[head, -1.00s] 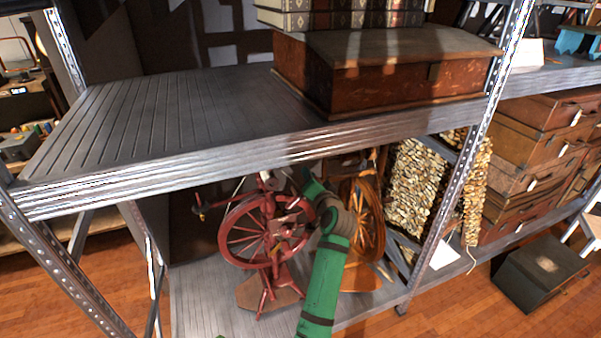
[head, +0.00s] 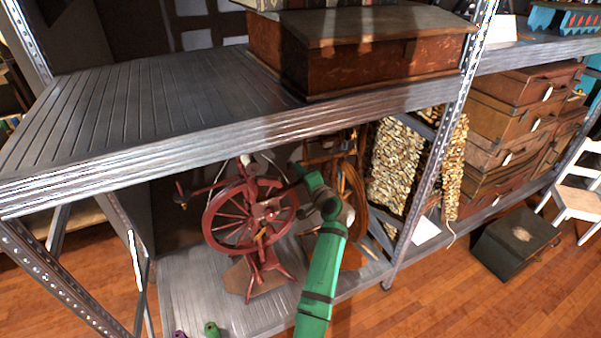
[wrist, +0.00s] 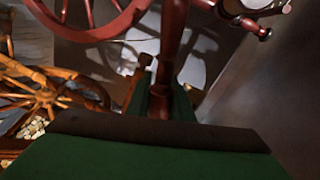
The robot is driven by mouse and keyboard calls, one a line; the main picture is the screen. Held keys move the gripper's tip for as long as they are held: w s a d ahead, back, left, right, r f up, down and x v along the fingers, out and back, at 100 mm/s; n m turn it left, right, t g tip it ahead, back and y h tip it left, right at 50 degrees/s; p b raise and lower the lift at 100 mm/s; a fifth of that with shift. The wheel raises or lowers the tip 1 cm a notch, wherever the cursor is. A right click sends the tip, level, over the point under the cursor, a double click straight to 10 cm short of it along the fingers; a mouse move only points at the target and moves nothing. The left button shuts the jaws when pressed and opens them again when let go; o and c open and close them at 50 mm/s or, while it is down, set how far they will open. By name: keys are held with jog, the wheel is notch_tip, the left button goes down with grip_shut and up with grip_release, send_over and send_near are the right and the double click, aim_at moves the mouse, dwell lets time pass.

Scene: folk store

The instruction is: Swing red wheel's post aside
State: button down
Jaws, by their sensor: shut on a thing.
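The red spinning wheel (head: 235,222) stands on the lower shelf, upright on a wooden base with splayed red legs. In the wrist view, part of its spoked rim (wrist: 95,22) shows at upper left. A red post (wrist: 168,60) runs down the middle of that view. My gripper (wrist: 162,100) has its green fingers on both sides of this post, shut on it low down. In the head view, my green arm reaches in from the front to the right of the red wheel. The gripper's fingers are hidden there.
A brown wooden spinning wheel (head: 352,200) stands close behind my arm; it also shows in the wrist view (wrist: 45,95). The upper shelf (head: 150,115) hangs over the work area. A metal upright (head: 440,150) stands at right.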

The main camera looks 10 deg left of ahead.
jog(key=shift+f, duration=0.25)
jog(key=c, duration=1.6)
grip_release()
jog(key=shift+o, duration=0.2)
jog(key=shift+r, duration=0.1)
jog(key=v, duration=1)
jog(key=shift+s+d, duration=0.2)
jog(key=shift+s, duration=0.15)
jog(key=shift+r, duration=0.1)
